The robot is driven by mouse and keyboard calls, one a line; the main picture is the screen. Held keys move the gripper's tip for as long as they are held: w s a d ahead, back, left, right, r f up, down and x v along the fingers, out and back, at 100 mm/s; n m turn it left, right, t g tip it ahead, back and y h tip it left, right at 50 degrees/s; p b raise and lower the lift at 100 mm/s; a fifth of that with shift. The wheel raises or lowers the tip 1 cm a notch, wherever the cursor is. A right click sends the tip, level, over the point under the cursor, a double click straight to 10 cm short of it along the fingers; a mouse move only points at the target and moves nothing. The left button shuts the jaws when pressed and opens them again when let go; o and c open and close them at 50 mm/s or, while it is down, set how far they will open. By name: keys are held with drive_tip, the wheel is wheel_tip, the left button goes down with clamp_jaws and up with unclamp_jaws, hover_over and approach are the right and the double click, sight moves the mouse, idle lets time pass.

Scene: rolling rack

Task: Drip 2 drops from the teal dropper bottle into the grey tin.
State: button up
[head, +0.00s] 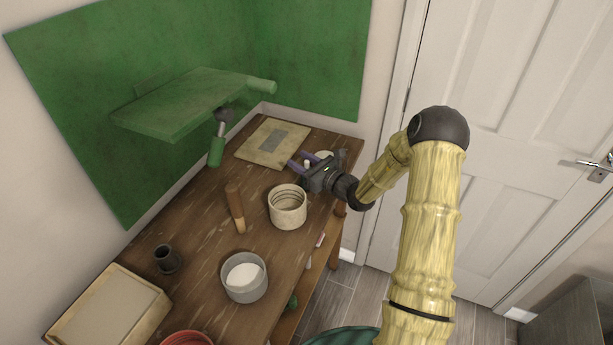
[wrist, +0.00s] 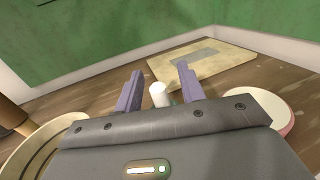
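My gripper (head: 298,158) is at the far right part of the wooden table, low over the top. In the wrist view its two purple fingers (wrist: 160,72) are apart. A white cap (wrist: 159,94) stands between them, with clear gaps on both sides; a sliver of teal shows beside it, so it appears to be the teal dropper bottle. Its body is mostly hidden behind my gripper. The white cap also shows in the head view (head: 307,163). The grey tin (head: 246,291), round and open with a pale inside, stands upright near the front of the table.
A cream ribbed pot (head: 288,216) stands between my gripper and the tin. A wooden-handled tool (head: 236,208), a dark cup (head: 167,259) and a cream tray (head: 66,333) are further left. A pale board (head: 253,150) lies behind my gripper. A green shelf (head: 180,100) overhangs the back.

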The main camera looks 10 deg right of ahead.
clamp_jaws()
drive_tip(key=shift+r, duration=0.1)
idle(0.3)
wheel_tip(320, 180, up, 10)
drive_tip(key=shift+b, duration=0.45)
drive_tip(key=shift+f, duration=0.2)
idle(0.6)
